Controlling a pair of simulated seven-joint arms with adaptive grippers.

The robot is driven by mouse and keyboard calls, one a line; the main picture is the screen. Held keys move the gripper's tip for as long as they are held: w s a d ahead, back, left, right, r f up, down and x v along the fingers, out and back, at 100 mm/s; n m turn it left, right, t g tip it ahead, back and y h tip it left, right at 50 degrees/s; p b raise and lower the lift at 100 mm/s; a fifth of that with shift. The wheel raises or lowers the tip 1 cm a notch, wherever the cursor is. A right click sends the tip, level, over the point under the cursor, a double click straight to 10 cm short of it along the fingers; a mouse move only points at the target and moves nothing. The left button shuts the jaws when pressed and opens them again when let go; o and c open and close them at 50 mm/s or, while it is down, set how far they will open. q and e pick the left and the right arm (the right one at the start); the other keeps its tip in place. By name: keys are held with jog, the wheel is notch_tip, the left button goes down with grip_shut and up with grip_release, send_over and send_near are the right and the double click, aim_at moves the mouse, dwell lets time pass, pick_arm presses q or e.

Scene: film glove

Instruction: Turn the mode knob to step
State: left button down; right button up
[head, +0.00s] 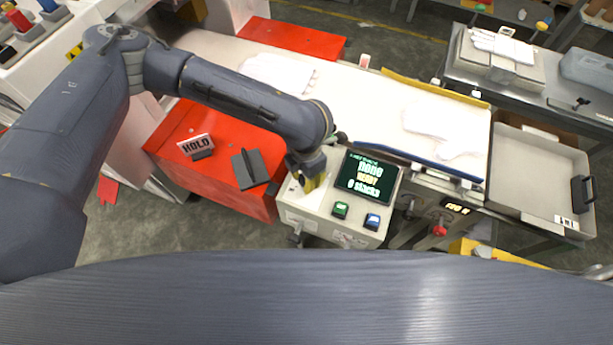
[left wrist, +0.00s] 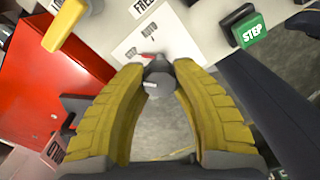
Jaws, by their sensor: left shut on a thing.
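My left gripper (head: 313,182) reaches down onto the left part of the pale control box (head: 318,212). In the left wrist view its yellow fingers (left wrist: 158,84) are shut on the dark grey mode knob (left wrist: 158,82), one finger on each side. A white plate (left wrist: 136,42) behind the knob carries the word AUTO and other labels partly hidden by the knob and fingers. A red mark shows beside the knob; I cannot tell which label the knob points to. In the head view the gripper hides the knob. My right gripper is not in view.
A dark screen (head: 367,178) on the box reads READY and 0 stacks. Green (head: 341,209) and blue (head: 372,221) buttons sit below it; the green one reads STEP. A red table (head: 216,164) with a HOLD sign (head: 196,145) stands left. A white belt (head: 380,98) runs behind.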

pick_arm(q)
jog(key=shift+s+a+f, duration=0.15)
jog(key=shift+s+a, duration=0.1)
jog(key=shift+s, duration=0.05)
jog(key=c, duration=1.3)
grip_release()
jog(key=o, duration=0.4)
jog(key=shift+w, duration=0.15)
jog(key=shift+d, duration=0.1)
jog(key=shift+w+r, duration=0.1)
jog(key=shift+r, duration=0.25)
notch_tip(320, 180, up, 12)
jog(key=shift+f, duration=0.2)
